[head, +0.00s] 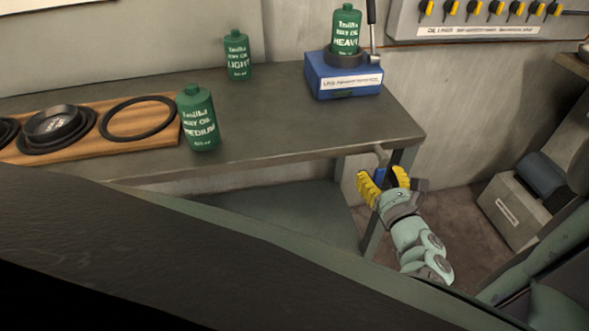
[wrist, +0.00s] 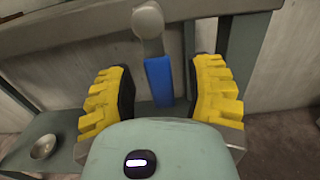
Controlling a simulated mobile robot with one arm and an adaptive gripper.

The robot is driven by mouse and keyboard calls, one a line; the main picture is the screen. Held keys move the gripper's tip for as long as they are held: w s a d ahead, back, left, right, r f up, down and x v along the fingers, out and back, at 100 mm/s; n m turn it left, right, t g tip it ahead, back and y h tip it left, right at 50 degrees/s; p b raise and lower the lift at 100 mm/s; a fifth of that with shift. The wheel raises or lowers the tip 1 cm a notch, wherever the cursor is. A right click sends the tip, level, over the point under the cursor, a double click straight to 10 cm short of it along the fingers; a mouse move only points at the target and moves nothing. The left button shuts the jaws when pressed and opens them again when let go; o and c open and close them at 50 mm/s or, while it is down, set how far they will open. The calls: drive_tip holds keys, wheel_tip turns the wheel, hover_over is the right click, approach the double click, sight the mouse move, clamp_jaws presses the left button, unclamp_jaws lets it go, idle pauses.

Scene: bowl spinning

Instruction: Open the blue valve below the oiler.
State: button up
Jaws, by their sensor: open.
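The blue valve handle (wrist: 159,81) hangs upright below a round grey fitting (wrist: 148,20) under the table's edge. My gripper (head: 384,180) is open there, with yellow fingers on both sides of the handle. In the wrist view my gripper (wrist: 163,90) has the handle between its fingers, with a gap visible on each side. The oiler (head: 344,82) is a blue box on the table's right end, with a green HEAVY oil bottle (head: 346,30) on it.
Green LIGHT (head: 237,55) and MEDIUM (head: 199,118) bottles stand on the table (head: 275,110). A wooden board (head: 90,148) with black rings lies at left. The table leg (head: 374,236) is close to my gripper. A metal bowl (wrist: 44,146) sits on the lower shelf.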

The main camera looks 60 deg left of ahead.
drive_tip(key=shift+a, duration=0.2)
drive_tip(key=shift+d, duration=0.1)
clamp_jaws()
idle(0.4)
